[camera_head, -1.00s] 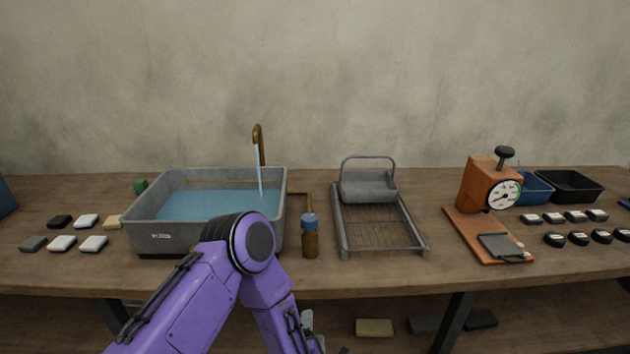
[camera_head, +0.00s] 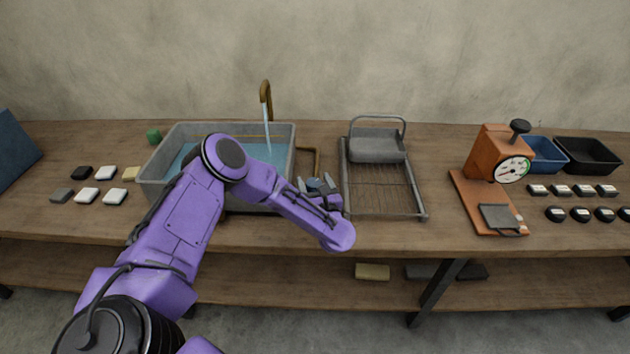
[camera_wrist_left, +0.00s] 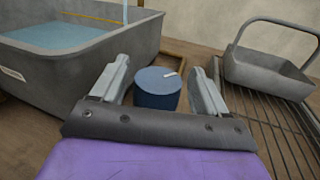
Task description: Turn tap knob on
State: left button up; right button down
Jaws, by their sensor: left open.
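The tap knob (camera_wrist_left: 157,88) is a blue cap with a small white mark on top. In the head view it sits right of the basin and is mostly hidden by my left gripper (camera_head: 319,188). In the wrist view my left gripper (camera_wrist_left: 160,82) is open, with one finger on each side of the knob; I cannot tell whether they touch it. The brass tap (camera_head: 265,100) stands behind the grey basin (camera_head: 286,165), and a stream of water (camera_head: 268,135) runs from it into the basin. My right gripper is not in view.
A wire rack (camera_head: 417,200) with a grey handled scoop (camera_head: 376,148) stands just right of the knob; the scoop also shows in the wrist view (camera_wrist_left: 265,74). An orange scale (camera_head: 490,155) is farther right. White and dark blocks (camera_head: 87,195) lie left of the basin.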

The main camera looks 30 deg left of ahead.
pick_arm(q)
jog(key=shift+s+d+r, duration=0.1)
jog(key=shift+s+r, duration=0.05)
jog(key=c, duration=1)
jog(key=shift+o, duration=0.2)
jog(key=shift+f+m+t+h+b, duration=0.25)
jog(key=shift+m+t+h+b, duration=0.5)
jog(key=shift+m+t+h, duration=0.3)
jog(key=m+t+h+b, duration=0.1)
jog(key=m+t+h, duration=0.1)
jog(key=h, duration=0.1)
jog(key=shift+b, duration=0.3)
jog(key=m+t+h+b, duration=0.1)
jog(key=m+h, duration=0.2)
jog(key=h, duration=0.1)
jog(key=shift+t, duration=0.35)
jog(key=shift+r+m+t+h+b, duration=0.1)
jog(key=shift+m+t+h+b, duration=0.3)
jog(key=shift+m+h, duration=0.75)
jog(key=shift+h, duration=0.6)
